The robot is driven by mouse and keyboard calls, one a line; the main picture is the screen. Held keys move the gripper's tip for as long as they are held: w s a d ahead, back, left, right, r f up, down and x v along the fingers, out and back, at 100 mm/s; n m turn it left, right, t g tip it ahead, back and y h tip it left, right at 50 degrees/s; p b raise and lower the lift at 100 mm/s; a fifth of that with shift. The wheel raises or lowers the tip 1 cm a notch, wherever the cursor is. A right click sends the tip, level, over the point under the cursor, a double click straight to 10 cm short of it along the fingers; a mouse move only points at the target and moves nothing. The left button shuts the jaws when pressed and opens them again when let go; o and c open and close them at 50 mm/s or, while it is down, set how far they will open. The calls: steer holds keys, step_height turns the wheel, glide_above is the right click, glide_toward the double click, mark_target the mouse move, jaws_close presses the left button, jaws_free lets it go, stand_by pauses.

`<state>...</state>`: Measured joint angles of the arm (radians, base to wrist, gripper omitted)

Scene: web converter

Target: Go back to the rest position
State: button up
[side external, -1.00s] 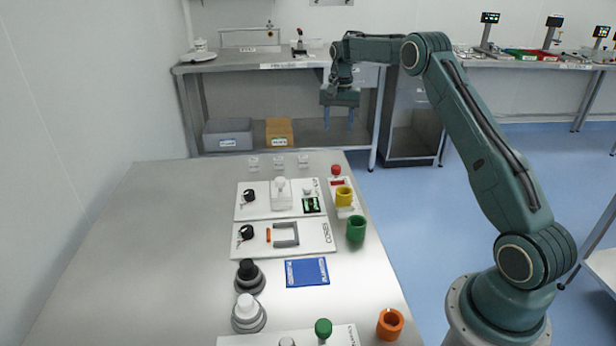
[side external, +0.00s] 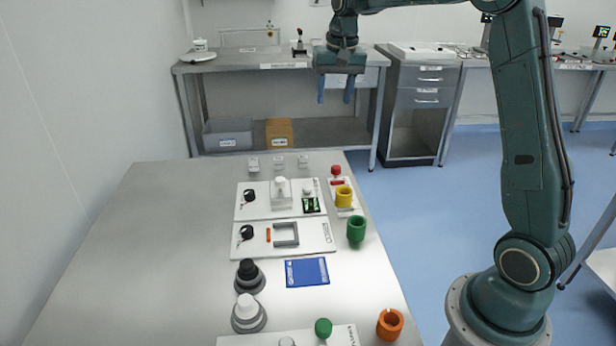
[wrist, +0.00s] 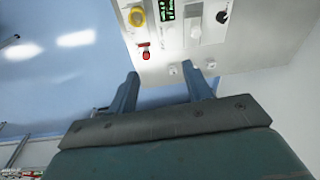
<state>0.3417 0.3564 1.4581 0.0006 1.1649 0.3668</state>
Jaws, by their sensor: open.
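My gripper (side external: 336,88) is open and empty, with its two blue fingers pointing down. In the side external view it hangs high above and beyond the far end of the work table (side external: 150,230), in front of the back bench. In the wrist view the fingers of my gripper (wrist: 165,90) are apart with nothing between them. Beyond them the far end of the table and its panel (wrist: 190,40) show. The rest position itself is not marked in any view.
A back bench (side external: 250,65) stands behind. The table's left side is clear.

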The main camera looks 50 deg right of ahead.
steer(key=s+a+r+n+t, duration=0.2)
steer(key=s+a+r+n, duration=0.25)
steer(key=s+a, duration=0.9)
steer(key=s+a+f+n+t, duration=0.1)
steer(key=s+f+n, duration=0.1)
steer(key=s, duration=0.6)
steer(key=s+a+f+n+t, duration=0.1)
steer(key=s+a+f, duration=0.1)
steer(key=s, duration=0.5)
steer(key=shift+s+f+n+y, duration=0.3)
steer(key=shift+s+f+n, duration=0.05)
steer(key=shift+f, duration=0.1)
